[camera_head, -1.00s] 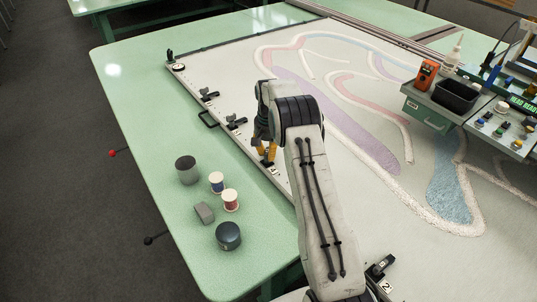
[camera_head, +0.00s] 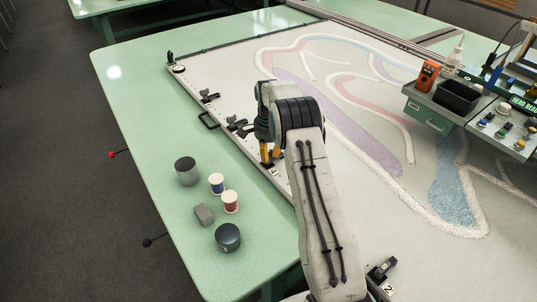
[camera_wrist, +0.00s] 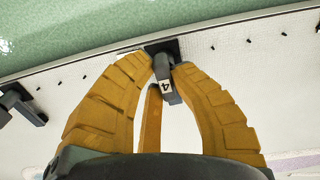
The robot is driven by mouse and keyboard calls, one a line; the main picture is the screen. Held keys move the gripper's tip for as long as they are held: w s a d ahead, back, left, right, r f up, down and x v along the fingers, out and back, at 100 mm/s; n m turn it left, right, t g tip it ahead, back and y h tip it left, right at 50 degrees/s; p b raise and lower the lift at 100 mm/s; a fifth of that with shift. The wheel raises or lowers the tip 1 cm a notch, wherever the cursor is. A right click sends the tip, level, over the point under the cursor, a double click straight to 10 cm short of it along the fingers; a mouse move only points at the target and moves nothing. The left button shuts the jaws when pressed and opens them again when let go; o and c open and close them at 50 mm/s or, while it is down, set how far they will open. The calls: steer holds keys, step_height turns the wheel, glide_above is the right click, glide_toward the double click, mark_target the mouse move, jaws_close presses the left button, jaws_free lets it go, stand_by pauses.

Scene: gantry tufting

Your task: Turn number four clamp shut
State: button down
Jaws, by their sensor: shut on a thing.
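The number four clamp (camera_wrist: 164,68) is a dark clamp on the pale frame rail in the wrist view, with a white "4" tag on its lever. My gripper (camera_wrist: 164,66) has its orange fingers closed around the lever, one on each side. The lever points from the dark base at the rail toward the camera. In the head view my gripper (camera_head: 270,158) is at the near left edge of the frame and hides most of this clamp. How far the clamp is turned is hard to tell.
Other dark clamps (camera_head: 238,124) and (camera_head: 209,97) sit along the same rail, and a clamp tagged 2 (camera_head: 382,270) is near my arm.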

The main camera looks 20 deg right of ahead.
steer(key=shift+m, duration=0.3)
steer(key=c, duration=1.1)
jaws_free()
steer(key=shift+r, duration=0.1)
step_height(320, 180, up, 12)
stand_by(0.5)
